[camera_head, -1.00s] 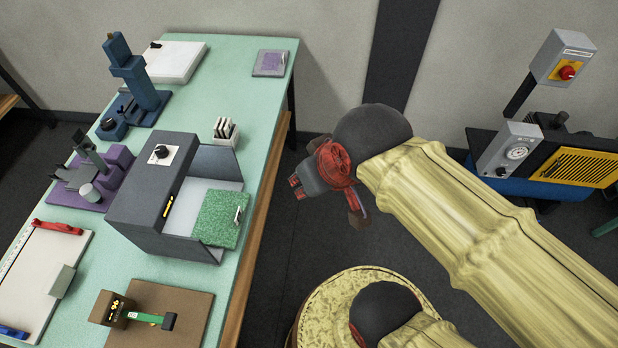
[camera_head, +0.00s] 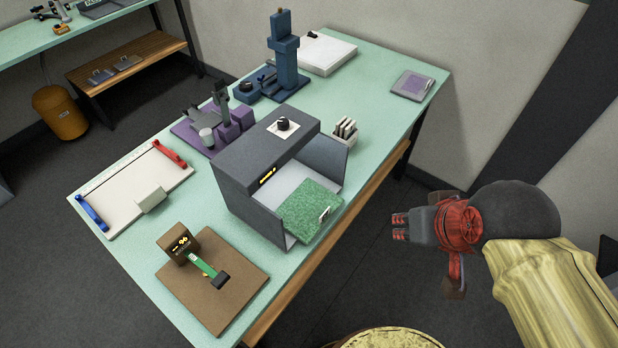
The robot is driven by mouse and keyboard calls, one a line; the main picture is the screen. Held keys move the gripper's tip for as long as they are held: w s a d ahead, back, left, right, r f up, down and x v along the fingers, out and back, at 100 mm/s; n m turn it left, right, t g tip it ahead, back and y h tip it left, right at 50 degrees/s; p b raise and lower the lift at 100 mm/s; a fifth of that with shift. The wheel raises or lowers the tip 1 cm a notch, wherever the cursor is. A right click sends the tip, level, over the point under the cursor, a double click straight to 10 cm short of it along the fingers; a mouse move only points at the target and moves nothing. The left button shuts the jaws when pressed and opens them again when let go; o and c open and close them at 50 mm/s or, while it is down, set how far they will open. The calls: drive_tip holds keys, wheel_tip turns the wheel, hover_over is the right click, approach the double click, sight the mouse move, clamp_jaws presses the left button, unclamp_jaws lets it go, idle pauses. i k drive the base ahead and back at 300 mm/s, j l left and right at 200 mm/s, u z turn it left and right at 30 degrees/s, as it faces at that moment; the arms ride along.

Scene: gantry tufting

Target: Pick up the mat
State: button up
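The likely mat is a green, textured square (camera_head: 310,212) with a small pale tab standing on its near right part. It lies at the open front of a grey box-shaped machine (camera_head: 262,160), on its pale floor, and sticks out a little. My gripper (camera_head: 400,227) is to the right of the mat, beyond the table's edge and over the floor. It points left, with its two red-tipped fingers apart and nothing between them. It is clear of the mat and the machine.
The machine stands on a pale green table (camera_head: 345,95). A brown board (camera_head: 215,300) with a small device lies in front, and a white board (camera_head: 130,190) at left. A holder with pale cards (camera_head: 345,132) is behind the mat. Clear floor separates my arm from the table.

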sight(306, 211)
drive_tip(key=l+u, duration=0.15)
drive_tip(key=u, duration=0.25)
drive_tip(key=l+u, duration=0.15)
drive_tip(key=u, duration=0.25)
drive_tip(key=l+u, duration=0.15)
drive_tip(key=u, duration=0.3)
drive_tip(key=j+z, duration=0.1)
drive_tip(key=z, duration=0.35)
drive_tip(key=j+z, duration=0.15)
drive_tip(key=z, duration=0.3)
drive_tip(key=k+z, duration=0.1)
drive_tip(key=z, duration=0.35)
drive_tip(key=k+j+z, duration=0.1)
drive_tip(key=z, duration=0.35)
drive_tip(key=k+j, duration=0.65)
drive_tip(key=z, duration=0.05)
